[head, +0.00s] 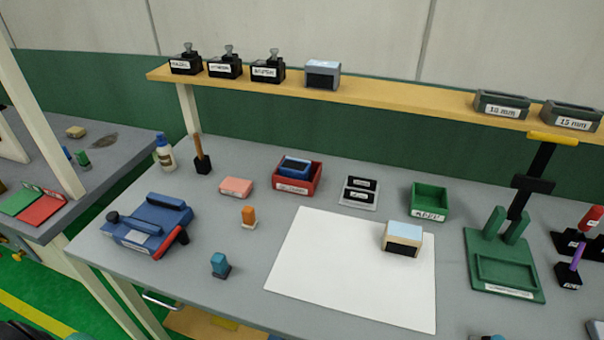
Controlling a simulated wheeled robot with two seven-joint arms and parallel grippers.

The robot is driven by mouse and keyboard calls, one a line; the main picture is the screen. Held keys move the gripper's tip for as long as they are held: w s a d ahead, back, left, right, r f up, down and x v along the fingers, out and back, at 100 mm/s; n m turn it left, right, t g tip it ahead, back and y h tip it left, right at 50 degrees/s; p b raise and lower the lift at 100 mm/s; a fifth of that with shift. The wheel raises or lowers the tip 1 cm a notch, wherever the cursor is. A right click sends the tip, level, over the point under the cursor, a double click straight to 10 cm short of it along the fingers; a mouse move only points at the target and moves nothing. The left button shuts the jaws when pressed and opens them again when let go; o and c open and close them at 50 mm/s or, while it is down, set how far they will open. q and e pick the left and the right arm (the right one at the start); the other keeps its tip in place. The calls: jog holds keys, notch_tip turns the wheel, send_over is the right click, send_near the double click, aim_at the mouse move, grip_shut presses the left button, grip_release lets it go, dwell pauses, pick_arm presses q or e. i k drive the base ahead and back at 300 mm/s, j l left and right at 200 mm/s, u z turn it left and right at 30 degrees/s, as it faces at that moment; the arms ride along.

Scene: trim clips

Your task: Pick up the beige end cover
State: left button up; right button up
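I cannot tell for sure which thing is the beige end cover. A block (403,236) with a pale blue top, a cream edge and a dark front sits on the right part of the white mat (330,270). A small beige block (76,131) lies on the side table at the far left. A small orange piece with a pale base (249,216) stands left of the mat, and a blue piece with a dark base (220,265) stands nearer. Neither of my grippers shows in the head view.
A red bin (313,180) holds a blue block; a green bin (444,203) looks empty. A blue fixture (148,226) stands left, a green fixture (503,264) right. A pink block (236,187) and glue bottle (165,153) stand behind. A shelf (400,96) spans the back. Most of the mat is clear.

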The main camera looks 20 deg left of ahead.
aim_at(398, 238)
jog(key=k+z, duration=0.25)
jog(key=z, duration=0.2)
jog(key=k+l+z, duration=0.2)
jog(key=z, duration=0.3)
jog(key=k, duration=0.05)
